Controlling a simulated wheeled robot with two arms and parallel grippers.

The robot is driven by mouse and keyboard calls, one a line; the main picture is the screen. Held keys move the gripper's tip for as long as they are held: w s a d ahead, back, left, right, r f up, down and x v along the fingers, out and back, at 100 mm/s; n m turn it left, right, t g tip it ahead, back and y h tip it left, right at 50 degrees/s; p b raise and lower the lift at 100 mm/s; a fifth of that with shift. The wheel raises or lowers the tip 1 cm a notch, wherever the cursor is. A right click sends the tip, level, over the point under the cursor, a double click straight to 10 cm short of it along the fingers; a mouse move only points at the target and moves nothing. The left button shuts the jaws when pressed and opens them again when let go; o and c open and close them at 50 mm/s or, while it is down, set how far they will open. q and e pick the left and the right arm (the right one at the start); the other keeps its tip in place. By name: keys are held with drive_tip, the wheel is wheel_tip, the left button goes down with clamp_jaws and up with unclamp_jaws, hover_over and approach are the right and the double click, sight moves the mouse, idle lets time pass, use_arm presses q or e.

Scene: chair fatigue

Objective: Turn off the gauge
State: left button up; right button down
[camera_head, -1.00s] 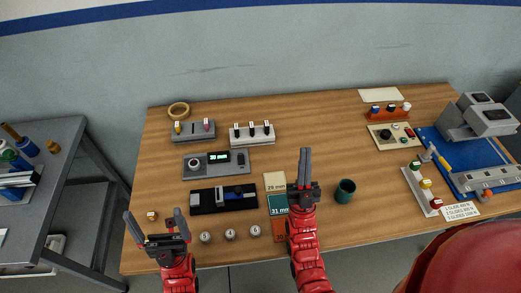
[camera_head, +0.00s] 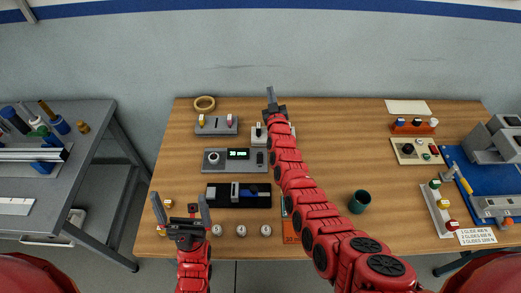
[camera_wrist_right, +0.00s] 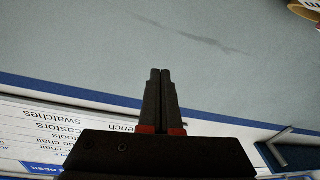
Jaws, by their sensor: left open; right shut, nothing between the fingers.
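The likely gauge is a grey box (camera_head: 224,168) in the middle left of the table, with a round knob (camera_head: 213,158), a lit green display (camera_head: 238,154) and a dark switch (camera_head: 260,158). My right gripper (camera_head: 269,88) is shut and empty beyond the box, by the table's back edge. Its closed fingers (camera_wrist_right: 161,72) show against the wall in the right wrist view. My right arm passes just right of the box. My left gripper (camera_head: 181,206) is open and empty at the front left, nearer than the box.
A black slider block (camera_head: 222,203) lies in front of the box. A switch panel (camera_head: 216,130) stands behind it, and another panel (camera_head: 258,142) is partly hidden by my right arm. Several round weights (camera_head: 241,230) line the front. A green cup (camera_head: 359,201) stands right of my arm.

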drive_tip(key=a+f+n+g+y+p, duration=0.1)
drive_tip(key=a+f+n+g+y, duration=0.15)
drive_tip(key=a+n+g, duration=0.85)
drive_tip(key=s+d+r+n+g+h, duration=0.1)
drive_tip(key=s+d+g+h, duration=0.1)
drive_tip(key=s, duration=0.6)
drive_tip(key=s+d+r+n+g+h+p, duration=0.1)
drive_tip(key=s+d+g+h, duration=0.2)
drive_tip(key=s, duration=0.5)
drive_tip(key=shift+s+d+r+n+g, duration=0.2)
drive_tip(key=shift+s+d+n+g, duration=0.2)
drive_tip(key=shift+d+g, duration=0.55)
drive_tip(key=shift+d+t, duration=0.15)
drive_tip(key=shift+t, duration=0.1)
